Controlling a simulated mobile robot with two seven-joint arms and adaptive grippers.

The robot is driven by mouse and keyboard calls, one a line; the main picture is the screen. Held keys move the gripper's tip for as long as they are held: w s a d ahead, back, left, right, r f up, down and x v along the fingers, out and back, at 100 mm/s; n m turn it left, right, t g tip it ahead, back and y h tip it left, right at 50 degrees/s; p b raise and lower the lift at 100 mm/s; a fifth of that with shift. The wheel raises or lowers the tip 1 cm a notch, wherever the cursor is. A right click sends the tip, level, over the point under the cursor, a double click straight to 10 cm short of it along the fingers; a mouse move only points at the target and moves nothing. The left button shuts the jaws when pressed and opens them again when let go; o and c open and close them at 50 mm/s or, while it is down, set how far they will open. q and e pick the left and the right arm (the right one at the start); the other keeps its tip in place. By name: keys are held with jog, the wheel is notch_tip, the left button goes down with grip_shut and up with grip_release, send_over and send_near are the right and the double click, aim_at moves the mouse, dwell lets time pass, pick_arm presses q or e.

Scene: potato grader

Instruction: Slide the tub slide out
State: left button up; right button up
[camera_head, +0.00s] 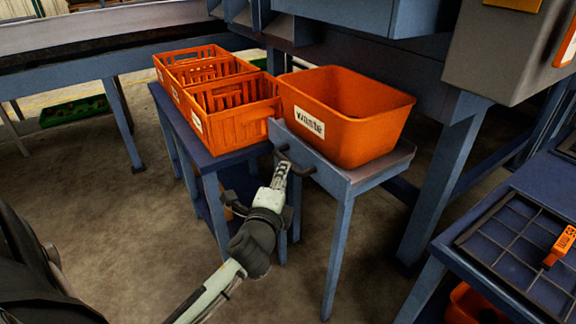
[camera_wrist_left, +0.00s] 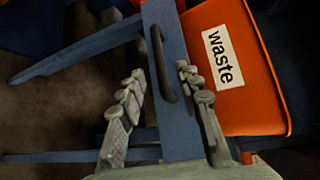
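The orange waste tub (camera_head: 362,142) sits on a blue-grey slide (camera_head: 380,170) with an upright front plate. The tub and its "waste" label also show in the left wrist view (camera_wrist_left: 258,100). A dark bar handle (camera_head: 298,166) is on the front plate; in the left wrist view the handle (camera_wrist_left: 163,65) runs lengthwise between the fingers. My left gripper (camera_head: 281,168) is at the handle. In the left wrist view my left gripper (camera_wrist_left: 160,78) is open, one finger on each side of the plate and handle. Contact cannot be told. My right gripper is not in view.
Orange slatted crates (camera_head: 235,125) stand on a blue table (camera_head: 213,160) left of the tub. A grey frame leg (camera_head: 440,175) rises to the right. A blue bench with a gridded tray (camera_head: 510,250) is at the lower right. The floor before the slide is open.

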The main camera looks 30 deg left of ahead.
pick_arm(q)
jog(key=x, duration=0.7)
jog(key=shift+w+a, duration=0.15)
jog(key=shift+w, duration=0.1)
grip_shut()
